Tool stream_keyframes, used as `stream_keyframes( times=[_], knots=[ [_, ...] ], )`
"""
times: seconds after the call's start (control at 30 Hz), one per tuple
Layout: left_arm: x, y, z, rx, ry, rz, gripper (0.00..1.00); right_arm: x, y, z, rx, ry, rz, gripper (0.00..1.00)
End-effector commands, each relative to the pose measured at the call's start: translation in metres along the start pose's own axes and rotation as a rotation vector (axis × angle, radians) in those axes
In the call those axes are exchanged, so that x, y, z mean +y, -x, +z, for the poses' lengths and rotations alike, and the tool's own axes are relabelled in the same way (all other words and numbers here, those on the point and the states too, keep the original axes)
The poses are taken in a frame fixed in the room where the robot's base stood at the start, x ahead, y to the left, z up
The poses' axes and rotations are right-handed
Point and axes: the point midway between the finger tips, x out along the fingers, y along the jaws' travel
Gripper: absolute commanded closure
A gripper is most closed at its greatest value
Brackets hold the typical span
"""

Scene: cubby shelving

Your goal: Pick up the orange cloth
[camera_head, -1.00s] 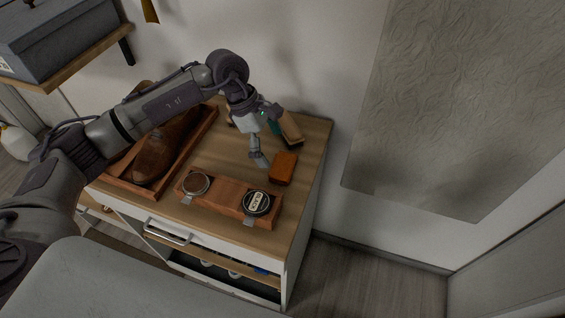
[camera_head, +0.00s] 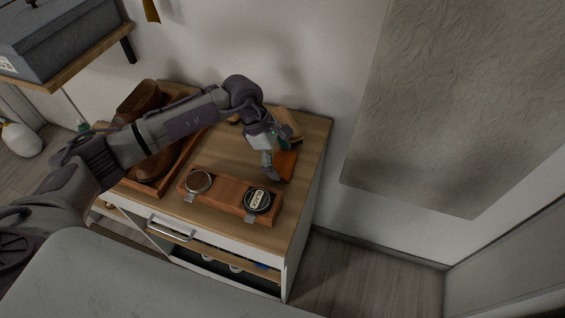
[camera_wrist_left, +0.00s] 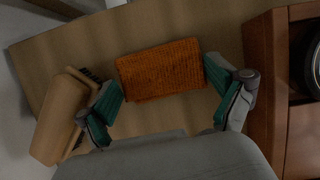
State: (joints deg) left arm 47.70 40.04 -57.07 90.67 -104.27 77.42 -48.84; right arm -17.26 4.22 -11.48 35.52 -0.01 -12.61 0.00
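The orange cloth (camera_head: 286,165) is a small folded block lying on the wooden cabinet top near its right edge. In the left wrist view the orange cloth (camera_wrist_left: 161,70) lies between the fingertips of my left gripper (camera_wrist_left: 165,88), with its ribbed weave facing the camera. The green-padded fingers are spread on either side of it, the right one very close to its edge. In the head view my left gripper (camera_head: 276,158) is down at the cloth and partly covers it. My right gripper is not in view.
A wooden holder (camera_head: 228,197) with two round tins stands in front of the cloth. A wooden brush (camera_head: 289,124) lies behind it, close to the left finger in the wrist view (camera_wrist_left: 58,118). Brown shoes (camera_head: 150,165) sit on a tray at left. The wall is behind.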

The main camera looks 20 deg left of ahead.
Motion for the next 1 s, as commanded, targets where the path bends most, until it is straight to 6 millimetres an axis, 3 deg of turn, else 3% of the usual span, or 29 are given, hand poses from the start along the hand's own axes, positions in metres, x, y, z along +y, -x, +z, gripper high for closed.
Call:
stream_keyframes(
  times=[0.37,0.6,1.0],
  knots=[
    [0.000,0.005,0.002,0.000,-0.001,0.001,0.18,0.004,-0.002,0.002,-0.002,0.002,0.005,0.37],
    [0.001,0.036,0.015,-0.001,-0.003,0.005,0.18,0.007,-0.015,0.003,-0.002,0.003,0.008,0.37],
    [-0.046,0.056,0.103,-0.002,-0.008,0.002,0.18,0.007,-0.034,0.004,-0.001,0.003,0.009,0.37]
  ],
)
